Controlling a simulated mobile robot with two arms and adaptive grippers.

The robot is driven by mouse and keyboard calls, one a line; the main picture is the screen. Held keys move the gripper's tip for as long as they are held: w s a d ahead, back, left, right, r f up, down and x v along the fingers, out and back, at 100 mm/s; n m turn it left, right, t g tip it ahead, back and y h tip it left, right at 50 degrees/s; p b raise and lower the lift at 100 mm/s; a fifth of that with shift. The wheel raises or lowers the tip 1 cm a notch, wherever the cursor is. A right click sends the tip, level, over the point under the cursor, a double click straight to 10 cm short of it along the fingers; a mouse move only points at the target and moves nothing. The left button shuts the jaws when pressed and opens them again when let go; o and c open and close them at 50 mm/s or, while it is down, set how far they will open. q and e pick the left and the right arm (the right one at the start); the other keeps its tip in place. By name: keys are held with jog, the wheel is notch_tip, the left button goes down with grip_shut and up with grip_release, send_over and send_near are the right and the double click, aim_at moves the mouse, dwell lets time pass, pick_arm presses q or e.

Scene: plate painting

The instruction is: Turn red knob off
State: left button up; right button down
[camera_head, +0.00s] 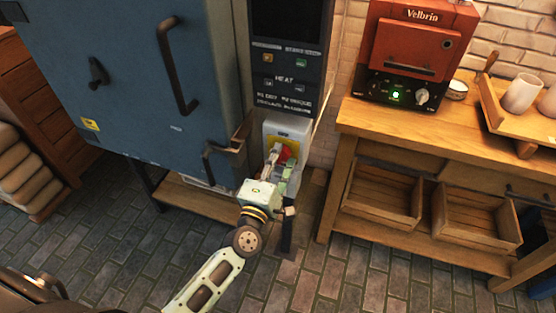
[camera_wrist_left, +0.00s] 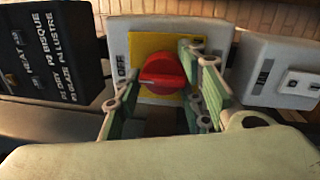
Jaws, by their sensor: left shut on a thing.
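The red knob (camera_wrist_left: 163,74) sits on a yellow plate (camera_wrist_left: 150,45) on a grey-white switch box (camera_wrist_left: 116,42), with the word OFF printed sideways at its left in the left wrist view. In the head view the red knob (camera_head: 285,153) shows partly behind my gripper, on the box (camera_head: 287,130) at the kiln's lower right. My left gripper (camera_head: 279,160) is at the knob, its green-padded fingers (camera_wrist_left: 160,82) on either side of it and shut on it. Part of the knob's lower side is hidden. My right gripper is not in view.
The large blue kiln (camera_head: 140,70) has a dark handle (camera_head: 176,65) and a black control panel (camera_head: 284,85). At right, a wooden bench (camera_head: 390,122) bears a red oven (camera_head: 408,50), a tray and cups. The brick floor in front is clear.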

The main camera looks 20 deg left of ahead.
pick_arm(q)
jog(key=shift+r, duration=0.2)
dwell(0.3)
jog(key=o, duration=0.9)
jog(key=shift+o, duration=0.2)
jog(key=shift+s+f, duration=0.1)
jog(key=shift+f, duration=0.05)
jog(key=s+f, duration=0.1)
jog(key=s, duration=1)
jog(key=shift+s+a+f, duration=0.2)
jog(key=shift+s, duration=0.15)
jog(key=shift+f, duration=0.1)
